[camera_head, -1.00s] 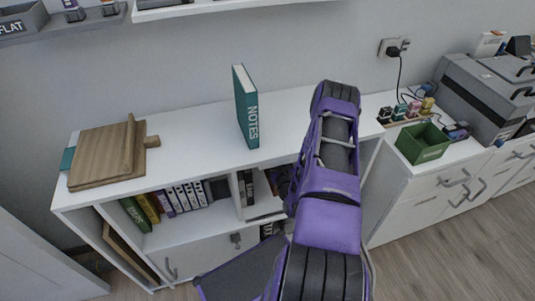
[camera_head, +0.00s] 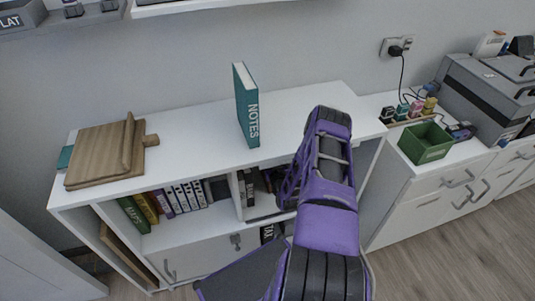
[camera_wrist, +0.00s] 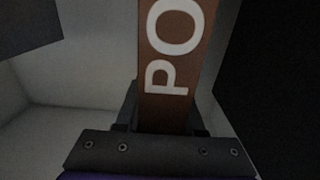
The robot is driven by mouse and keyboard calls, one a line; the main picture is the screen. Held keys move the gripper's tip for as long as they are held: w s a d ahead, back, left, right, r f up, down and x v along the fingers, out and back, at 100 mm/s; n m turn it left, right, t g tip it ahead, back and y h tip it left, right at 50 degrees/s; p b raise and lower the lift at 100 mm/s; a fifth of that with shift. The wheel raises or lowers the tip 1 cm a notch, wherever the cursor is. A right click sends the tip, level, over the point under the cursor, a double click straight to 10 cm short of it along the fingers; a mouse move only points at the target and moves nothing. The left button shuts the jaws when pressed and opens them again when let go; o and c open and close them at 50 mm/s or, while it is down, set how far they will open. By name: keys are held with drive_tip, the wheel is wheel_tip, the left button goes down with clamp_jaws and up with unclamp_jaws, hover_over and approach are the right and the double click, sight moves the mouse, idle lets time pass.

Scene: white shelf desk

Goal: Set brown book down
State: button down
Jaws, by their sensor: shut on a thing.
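The brown book (camera_wrist: 175,60) shows in the wrist view, its spine running up the picture with large white letters "PO". My gripper (camera_wrist: 163,122) is shut on the lower part of its spine, a dark finger on each side. Pale surfaces lie to the left of the book and dark shapes stand at upper left and right. In the head view my arm reaches down to the front of the white shelf desk (camera_head: 205,110); the held book and fingertips are hidden there. Whether the book touches a surface cannot be told.
A teal "NOTES" book (camera_head: 247,105) stands upright on the desk top. A wooden stand (camera_head: 100,155) lies at left. A green box (camera_head: 425,143) stands on the right cabinet. The desk top is clear between stand and teal book.

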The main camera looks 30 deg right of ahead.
drive_tip(key=shift+f, duration=0.15)
drive_tip(key=c, duration=0.5)
unclamp_jaws()
drive_tip(key=p+v, duration=0.1)
drive_tip(key=v, duration=1.1)
